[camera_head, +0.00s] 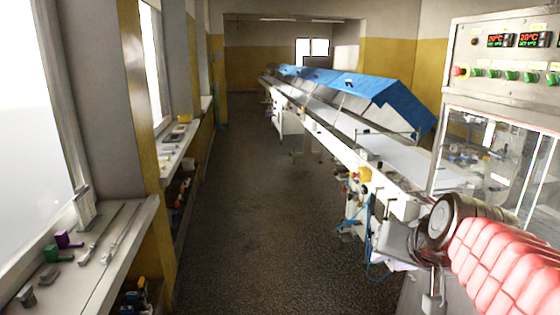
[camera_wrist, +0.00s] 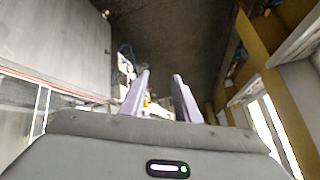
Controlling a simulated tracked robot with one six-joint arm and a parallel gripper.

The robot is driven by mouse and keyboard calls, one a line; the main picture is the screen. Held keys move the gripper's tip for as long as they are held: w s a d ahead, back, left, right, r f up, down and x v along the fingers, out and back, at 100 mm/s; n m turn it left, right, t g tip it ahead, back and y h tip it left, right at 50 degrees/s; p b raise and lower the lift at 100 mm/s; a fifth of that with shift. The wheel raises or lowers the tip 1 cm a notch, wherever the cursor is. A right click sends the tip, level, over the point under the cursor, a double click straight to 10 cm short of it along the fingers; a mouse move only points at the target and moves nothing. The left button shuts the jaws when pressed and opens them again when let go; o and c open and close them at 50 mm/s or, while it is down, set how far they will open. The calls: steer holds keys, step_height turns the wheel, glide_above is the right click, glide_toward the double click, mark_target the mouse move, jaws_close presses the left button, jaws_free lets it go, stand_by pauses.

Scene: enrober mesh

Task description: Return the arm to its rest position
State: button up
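My gripper (camera_wrist: 162,76) shows in the wrist view with two pale purple fingers pointing away from the camera. The fingers stand apart, with a clear gap and nothing held between them. Dark floor and blurred small parts of the machine line lie beyond the fingertips, not touching them. In the head view, part of my arm seems to show at the lower right, close to the control cabinet; my gripper's fingers cannot be made out there.
A long conveyor line (camera_head: 385,158) with blue covers (camera_head: 405,100) runs along the right. A control cabinet (camera_head: 475,85) stands at the near right. Window sills (camera_head: 75,270) with small tools line the left. The dark floor aisle (camera_head: 250,200) between is clear.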

steer(key=s+a+f+n+g, duration=0.1)
steer(key=s+a+f+n, duration=0.1)
steer(key=s, duration=0.6)
steer(key=s+a+f+n+g, duration=0.2)
steer(key=s+a+f, duration=0.2)
steer(key=s+f, duration=0.3)
steer(key=shift+s+f, duration=0.3)
steer(key=shift+s, duration=0.05)
